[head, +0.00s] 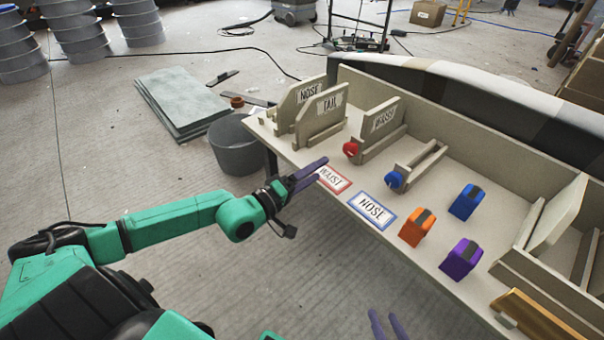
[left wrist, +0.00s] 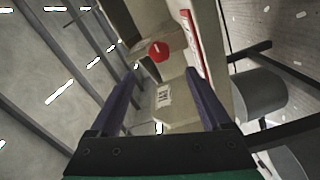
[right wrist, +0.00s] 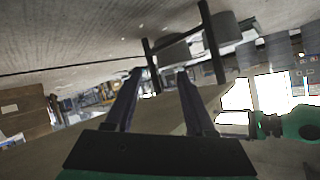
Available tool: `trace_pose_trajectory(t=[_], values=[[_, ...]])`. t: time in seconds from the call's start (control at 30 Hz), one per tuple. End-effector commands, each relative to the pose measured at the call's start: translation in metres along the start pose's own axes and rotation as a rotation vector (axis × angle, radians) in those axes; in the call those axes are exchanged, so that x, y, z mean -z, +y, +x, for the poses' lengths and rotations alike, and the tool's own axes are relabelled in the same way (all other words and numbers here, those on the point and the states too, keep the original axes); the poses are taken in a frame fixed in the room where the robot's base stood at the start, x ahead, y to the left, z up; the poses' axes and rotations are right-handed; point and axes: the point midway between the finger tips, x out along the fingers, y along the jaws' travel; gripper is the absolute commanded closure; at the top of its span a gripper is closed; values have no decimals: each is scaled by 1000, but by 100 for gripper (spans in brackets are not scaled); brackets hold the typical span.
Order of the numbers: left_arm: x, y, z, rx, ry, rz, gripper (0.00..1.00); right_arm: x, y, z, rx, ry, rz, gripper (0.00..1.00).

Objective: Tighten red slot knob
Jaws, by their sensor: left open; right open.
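The red knob (head: 350,149) sits on the front end of the slot that holds the upright WAIST board (head: 380,127) on the bench. In the left wrist view the red knob (left wrist: 159,51) shows face-on with a pale mark, ahead of the fingers. My left gripper (head: 309,173) is open and empty at the bench's front edge, by the red-bordered WAIST label (head: 333,178), short of the knob. My right gripper (head: 388,323) is open and empty at the bottom of the head view; only its fingertips show there.
A blue knob (head: 393,180) sits on the neighbouring slot. NOSE and TAIL boards (head: 320,113) stand at the bench's left end. Orange (head: 416,228), purple (head: 461,258) and blue (head: 466,202) blocks stand on the right. A grey bucket (head: 234,148) is on the floor beside the bench.

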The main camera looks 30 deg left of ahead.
Motion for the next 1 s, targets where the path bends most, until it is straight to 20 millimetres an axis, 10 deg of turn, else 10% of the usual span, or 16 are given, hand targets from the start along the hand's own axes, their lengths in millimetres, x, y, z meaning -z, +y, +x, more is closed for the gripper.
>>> trace_pose_trajectory(t=[0.3,0.83,1.0], values=[[0,2,-37,1,-1,0,19,15,14,-12,-51,-174,-39,45],[0,0,-39,0,3,-17,19,13,16,-13,-56,-191,-41,45],[-4,-9,-43,25,151,-671,19,13,16,-13,-56,-190,-41,45]])
